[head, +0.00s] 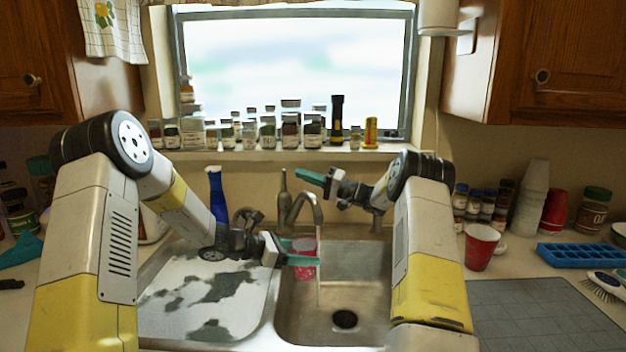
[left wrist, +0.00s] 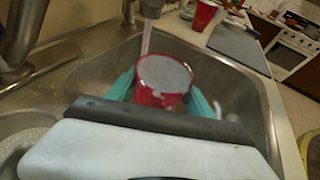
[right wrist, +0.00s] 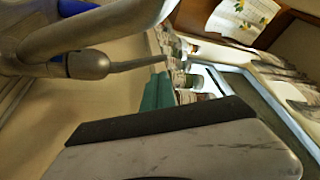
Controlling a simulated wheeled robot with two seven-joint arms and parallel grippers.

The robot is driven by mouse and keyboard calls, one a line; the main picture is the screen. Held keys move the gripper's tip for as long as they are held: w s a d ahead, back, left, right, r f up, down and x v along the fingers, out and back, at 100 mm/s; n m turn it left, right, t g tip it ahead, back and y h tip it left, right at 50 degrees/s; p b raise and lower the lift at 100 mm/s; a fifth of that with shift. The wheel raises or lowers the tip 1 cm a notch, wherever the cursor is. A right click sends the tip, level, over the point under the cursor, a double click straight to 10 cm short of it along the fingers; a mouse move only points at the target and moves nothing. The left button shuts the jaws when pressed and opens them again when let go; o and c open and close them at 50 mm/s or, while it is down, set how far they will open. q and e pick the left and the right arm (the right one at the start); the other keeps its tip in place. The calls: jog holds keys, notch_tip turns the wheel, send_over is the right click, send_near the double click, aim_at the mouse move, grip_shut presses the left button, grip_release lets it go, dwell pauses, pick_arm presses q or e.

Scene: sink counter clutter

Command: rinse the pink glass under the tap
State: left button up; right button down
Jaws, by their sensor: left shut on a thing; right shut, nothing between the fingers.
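The pink glass (head: 304,260) is over the left side of the sink basin (head: 352,268), held between the teal fingers of my left gripper (head: 303,252). In the left wrist view the glass (left wrist: 162,84) has its round mouth facing up, with a pale grey surface inside. The tap (head: 303,204) is running. Its thin stream (left wrist: 147,38) comes down at the glass's far rim in that view; I cannot tell if it falls inside. The tap's spout (right wrist: 88,64) shows close in the right wrist view.
A blue spray bottle (head: 217,195) stands behind the sink. Several jars (head: 265,132) line the window sill. A red cup (head: 481,247), stacked white cups (head: 533,195) and a blue tray (head: 584,254) are on the right counter. The basin around the drain (head: 344,319) is clear.

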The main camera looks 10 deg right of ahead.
jog(key=shift+x, duration=2.15)
jog(key=shift+s+f+n+y, duration=0.2)
jog(key=shift+s+f+n, duration=0.05)
jog(key=shift+s+n, duration=0.25)
jog(key=shift+s+f+n+y, duration=0.2)
jog(key=shift+s+n, duration=0.2)
jog(key=shift+s, duration=0.15)
jog(key=v, duration=1)
jog(key=shift+w+f, duration=0.2)
pick_arm(q)
jog(key=shift+r, duration=0.1)
